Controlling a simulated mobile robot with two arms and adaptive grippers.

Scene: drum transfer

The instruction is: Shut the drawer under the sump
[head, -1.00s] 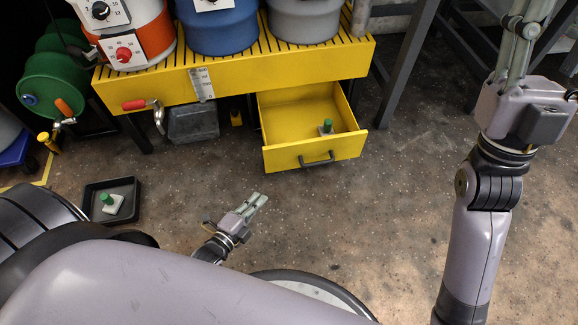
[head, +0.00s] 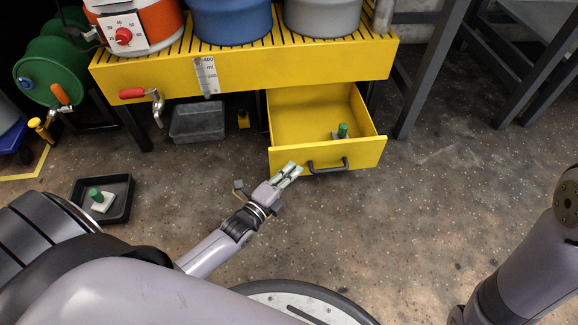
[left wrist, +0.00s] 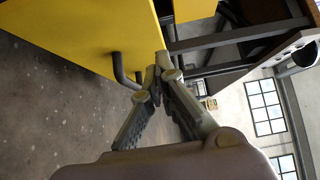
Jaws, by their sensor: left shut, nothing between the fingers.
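The yellow drawer (head: 290,162) under the yellow sump (head: 290,68) is pulled open toward me. A small pale block with a green knob (head: 342,131) stands inside it, at the right. The drawer's dark handle (head: 328,167) is on its front face. My left gripper (head: 289,172) is shut and empty, just in front of the drawer front, left of the handle. In the left wrist view the shut fingertips (left wrist: 162,62) are close to the handle (left wrist: 122,74) and the yellow front (left wrist: 85,30); I cannot tell whether they touch. My right gripper is out of view.
A black tray (head: 122,211) with another green-knobbed block (head: 97,198) lies on the floor at left. A grey bin (head: 198,123) stands under the sump. A tap with a red handle (head: 133,94) sticks out at the sump's left. Floor right of the drawer is clear.

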